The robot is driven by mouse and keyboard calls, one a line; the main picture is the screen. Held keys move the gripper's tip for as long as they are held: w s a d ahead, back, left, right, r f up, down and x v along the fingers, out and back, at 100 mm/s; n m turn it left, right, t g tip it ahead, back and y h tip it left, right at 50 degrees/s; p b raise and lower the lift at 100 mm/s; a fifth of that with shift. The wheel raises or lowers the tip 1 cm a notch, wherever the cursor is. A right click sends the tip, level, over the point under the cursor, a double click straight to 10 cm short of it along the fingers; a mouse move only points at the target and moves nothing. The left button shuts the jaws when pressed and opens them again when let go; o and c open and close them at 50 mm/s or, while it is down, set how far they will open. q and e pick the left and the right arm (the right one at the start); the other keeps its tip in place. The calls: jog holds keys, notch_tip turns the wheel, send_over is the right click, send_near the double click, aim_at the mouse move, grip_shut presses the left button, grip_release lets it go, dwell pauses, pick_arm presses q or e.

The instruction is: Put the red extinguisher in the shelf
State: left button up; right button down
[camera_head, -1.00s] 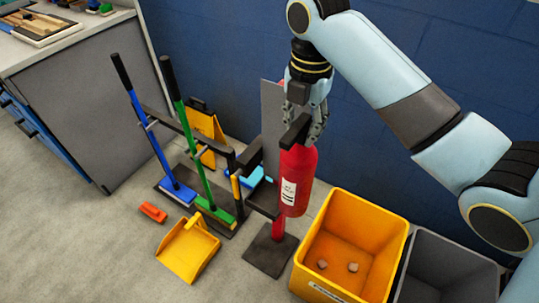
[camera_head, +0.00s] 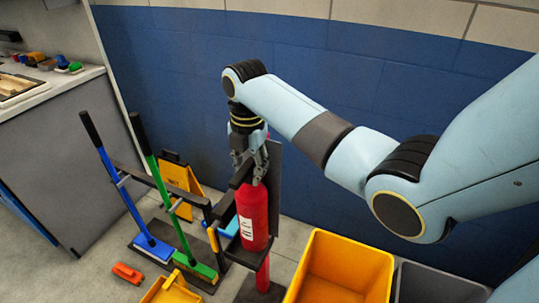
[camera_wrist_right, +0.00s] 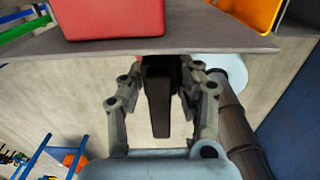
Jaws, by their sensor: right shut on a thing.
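The red extinguisher (camera_head: 254,215) with a white label hangs upright under my right gripper (camera_head: 254,165). That gripper is shut on its black handle, which shows between the fingers in the right wrist view (camera_wrist_right: 157,95). The extinguisher is in front of the grey back plate (camera_head: 275,180) of a stand with a red post. A small dark shelf (camera_head: 240,254) is by the extinguisher's lower end. I cannot tell whether the bottom touches it. My left gripper is not in view.
A rack (camera_head: 145,178) with a blue broom and a green broom stands left, with a yellow wet-floor sign (camera_head: 181,180) behind. A yellow bin (camera_head: 345,270) and a grey bin (camera_head: 435,285) stand right. A blue wall is close behind.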

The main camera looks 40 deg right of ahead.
jog(key=shift+w+a+f, duration=0.25)
jog(key=shift+w+f, duration=0.05)
jog(key=shift+w, duration=0.2)
jog(key=shift+w+a+f, duration=0.2)
jog(key=shift+w+f, duration=0.05)
jog(key=shift+w, duration=0.25)
jog(key=shift+f, duration=1.95)
jog(key=shift+f+b, duration=0.1)
jog(key=shift+b, duration=0.2)
jog(key=c, duration=0.9)
grip_release()
jog(key=shift+s, duration=0.2)
jog(key=shift+f, duration=0.1)
notch_tip(320, 180, up, 12)
jog(key=shift+s+r+p, duration=0.1)
jog(key=shift+r+p, duration=0.05)
jog(key=shift+p, duration=0.35)
